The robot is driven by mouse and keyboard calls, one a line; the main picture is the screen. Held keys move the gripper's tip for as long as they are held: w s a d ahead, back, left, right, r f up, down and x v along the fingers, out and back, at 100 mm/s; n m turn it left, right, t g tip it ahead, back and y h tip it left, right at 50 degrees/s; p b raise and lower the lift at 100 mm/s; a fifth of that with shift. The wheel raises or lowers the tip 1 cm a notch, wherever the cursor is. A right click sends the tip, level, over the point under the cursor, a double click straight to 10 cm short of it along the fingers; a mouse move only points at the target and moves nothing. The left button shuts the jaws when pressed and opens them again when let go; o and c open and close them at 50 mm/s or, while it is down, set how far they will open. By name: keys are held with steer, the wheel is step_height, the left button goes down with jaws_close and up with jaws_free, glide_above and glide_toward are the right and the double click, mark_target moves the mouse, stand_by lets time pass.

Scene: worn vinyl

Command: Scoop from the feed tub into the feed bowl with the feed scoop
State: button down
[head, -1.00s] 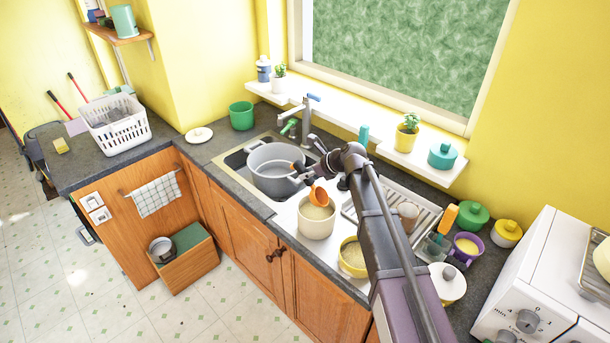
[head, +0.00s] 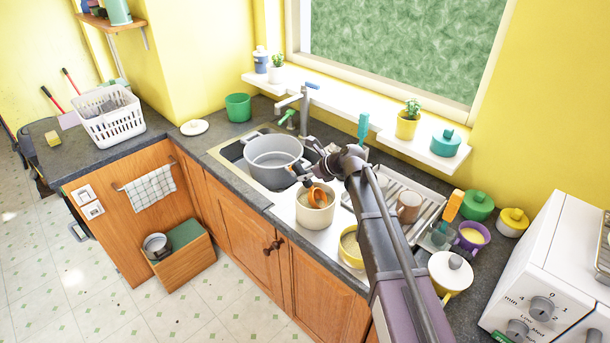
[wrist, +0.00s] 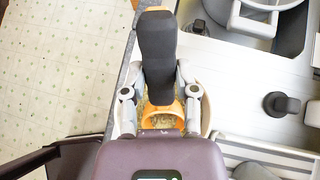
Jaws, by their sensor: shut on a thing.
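The feed scoop has an orange cup (head: 318,196) and a dark handle. My gripper (head: 303,172) is shut on the handle. The cup is down in the mouth of a tall cream tub (head: 314,218), which looks like the feed tub. In the wrist view the black handle (wrist: 156,45) is between the fingers of my gripper (wrist: 156,80), and grainy feed shows in the orange cup (wrist: 162,117). Part of the tub's rim (wrist: 206,108) shows beside it. A yellow bowl (head: 346,257), probably the feed bowl, stands just right of the tub, partly hidden by my arm.
A grey pot (head: 273,160) sits in the sink left of the tub. A drying rack with a brown mug (head: 408,207) lies behind my arm. A white-lidded yellow pot (head: 449,281) and a purple cup (head: 471,238) stand to the right. The counter's front edge is close.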

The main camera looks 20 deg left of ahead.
mark_target(310, 182)
steer(key=shift+f+b, duration=1.35)
steer(key=shift+f, duration=0.2)
steer(key=shift+f, duration=0.2)
